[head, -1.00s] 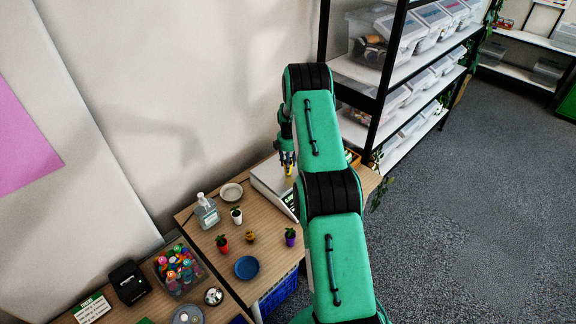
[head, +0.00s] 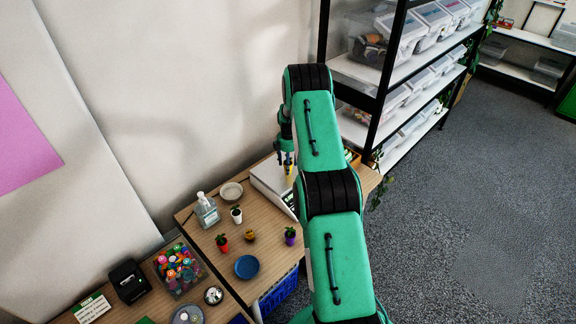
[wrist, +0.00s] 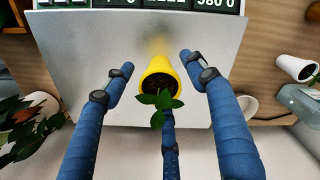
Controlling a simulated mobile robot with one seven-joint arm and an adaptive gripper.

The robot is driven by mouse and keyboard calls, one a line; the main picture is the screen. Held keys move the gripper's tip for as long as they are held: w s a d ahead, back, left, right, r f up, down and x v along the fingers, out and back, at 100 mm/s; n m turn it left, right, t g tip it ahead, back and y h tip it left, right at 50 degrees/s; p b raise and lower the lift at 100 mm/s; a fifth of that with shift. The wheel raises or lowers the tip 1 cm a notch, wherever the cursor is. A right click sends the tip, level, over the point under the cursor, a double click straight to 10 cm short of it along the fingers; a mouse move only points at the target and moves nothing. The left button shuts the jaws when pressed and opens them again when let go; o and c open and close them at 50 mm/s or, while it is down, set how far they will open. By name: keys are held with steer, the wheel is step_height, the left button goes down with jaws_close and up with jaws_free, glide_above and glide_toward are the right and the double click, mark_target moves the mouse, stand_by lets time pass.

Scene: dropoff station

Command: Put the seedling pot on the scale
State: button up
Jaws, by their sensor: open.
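The yellow seedling pot (wrist: 158,76) with green leaves stands on the pale plate of the scale (wrist: 88,62) in the wrist view, seemingly upright. In the head view the pot (head: 289,171) is a small yellow patch below my gripper, on the scale (head: 266,179). My gripper (wrist: 160,62) is open, with blue fingers spread on both sides of the pot and a third finger below it, behind the leaves. Gaps show between the two side fingers and the pot. The scale's display shows only partly, at the top of the wrist view. My arm hides the scale's right part in the head view.
White (head: 237,215), red (head: 222,244), brownish (head: 250,236) and purple (head: 290,237) plant pots stand on the wooden table. A wall is behind; a shelf rack (head: 372,95) stands right.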

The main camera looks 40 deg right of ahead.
steer(key=shift+r, duration=0.1)
step_height(320, 180, up, 12)
steer(key=shift+b, duration=0.45)
stand_by(0.8)
